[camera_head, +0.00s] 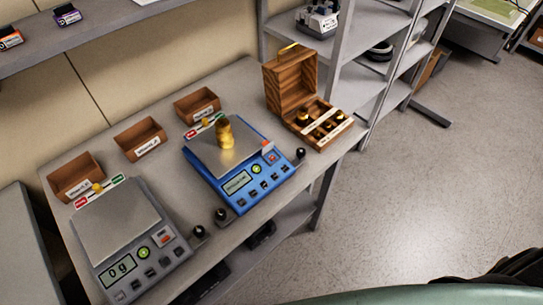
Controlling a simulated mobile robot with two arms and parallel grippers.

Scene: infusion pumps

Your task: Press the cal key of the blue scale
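The blue scale (229,196) stands on the grey table, right of the grey scale. A brass weight (226,144) stands upright on its metal pan (207,152). Its front panel has a display (237,182), a green round mark (242,202), a red-marked key (272,157) and a row of several dark keys (265,185). The lettering is too small to read, so I cannot tell which key is cal. Neither of my grippers is in view.
A grey scale (118,222) reads 0 g at the left. Open wooden bins (140,137) line the back. An open wooden weight box (292,82) stands right of the blue scale. Small black knobs (220,215) sit near the front edge. Grey shelves (345,60) rise at the right.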

